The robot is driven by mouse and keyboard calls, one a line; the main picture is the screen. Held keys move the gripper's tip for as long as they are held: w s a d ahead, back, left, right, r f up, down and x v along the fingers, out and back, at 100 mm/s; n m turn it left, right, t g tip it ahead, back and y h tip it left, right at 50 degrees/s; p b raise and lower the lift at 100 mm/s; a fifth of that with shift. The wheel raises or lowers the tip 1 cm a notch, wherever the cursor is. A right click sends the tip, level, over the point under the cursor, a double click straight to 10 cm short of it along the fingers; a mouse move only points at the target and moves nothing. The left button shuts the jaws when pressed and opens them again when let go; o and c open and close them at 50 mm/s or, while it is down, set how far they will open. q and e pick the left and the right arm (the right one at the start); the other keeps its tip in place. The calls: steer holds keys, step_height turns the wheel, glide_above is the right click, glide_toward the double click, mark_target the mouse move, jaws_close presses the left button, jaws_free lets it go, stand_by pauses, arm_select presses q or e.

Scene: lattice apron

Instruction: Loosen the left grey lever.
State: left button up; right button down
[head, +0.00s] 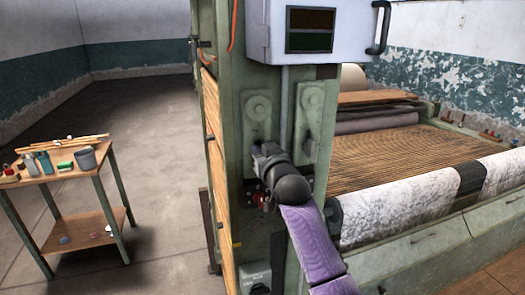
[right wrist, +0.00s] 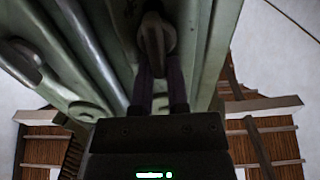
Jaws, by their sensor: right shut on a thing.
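The left grey lever (head: 257,107) is on the upper front of the green machine post. Its round pivot shows in the head view, and its lower end is hidden by my right gripper (head: 259,148). In the right wrist view, a grey rounded lever end (right wrist: 157,36) sits between the two dark fingers of my right gripper (right wrist: 159,85), which is shut on it. The right grey lever (head: 311,98) is beside it on the same post, apart from my gripper. My left gripper is in neither view.
A grey-white box (head: 312,32) with a dark display hangs above the levers. A red knob (head: 260,199) is just below my right gripper. The slatted machine bed (head: 405,150) is to the right. A wooden cart (head: 62,172) with small items stands left, with open floor between.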

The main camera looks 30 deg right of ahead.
steer(key=shift+w+a+f+n+p, duration=0.1)
steer(key=shift+a+f+n+p, duration=0.4)
steer(key=shift+n, duration=1.5)
steer(key=shift+w+a+r+n+p, duration=0.1)
steer(key=shift+n+p, duration=0.75)
steer(key=shift+n, duration=1.15)
steer(key=shift+a+f+n+p, duration=0.3)
steer(key=shift+n+p, duration=0.4)
steer(key=shift+n, duration=1.3)
steer(key=c, duration=0.8)
jaws_free()
steer(key=shift+o, duration=0.9)
steer(key=shift+w+d, duration=0.15)
